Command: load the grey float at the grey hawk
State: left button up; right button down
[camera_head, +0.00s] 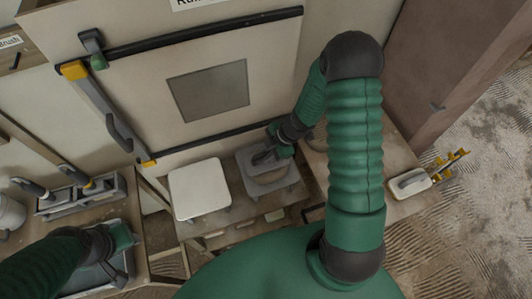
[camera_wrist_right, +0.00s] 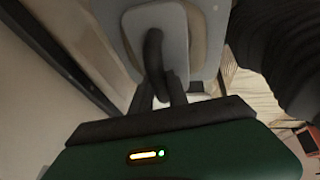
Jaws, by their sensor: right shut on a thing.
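The grey hawk (camera_head: 287,184) is a square grey board on the low stand against the wall; its plate also shows in the right wrist view (camera_wrist_right: 213,35), with a tan plaster patch (camera_wrist_right: 199,38) on it. My right gripper (camera_head: 268,154) is shut on the dark handle of the grey float (camera_wrist_right: 140,30). The float's flat plate is over the plaster; I cannot tell whether it presses on it.
A white hawk (camera_head: 200,188) lies just left of the grey one. A wall panel with a grey patch (camera_head: 208,91) and black rails stands behind. A grey rack (camera_head: 80,195) of tools is at left.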

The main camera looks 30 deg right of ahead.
aim_at(266, 153)
jog(key=shift+d+f, duration=0.1)
jog(key=shift+f, duration=0.05)
jog(key=shift+f, duration=0.25)
dwell(0.4)
jog(key=shift+s+f, duration=0.1)
dwell(1.2)
notch_tip(266, 153, up, 3)
jog(key=p, duration=0.2)
jog(key=shift+f+p, duration=0.15)
jog(key=shift+p, duration=0.25)
notch_tip(266, 153, up, 5)
jog(key=p, duration=0.5)
jog(key=shift+f, duration=0.3)
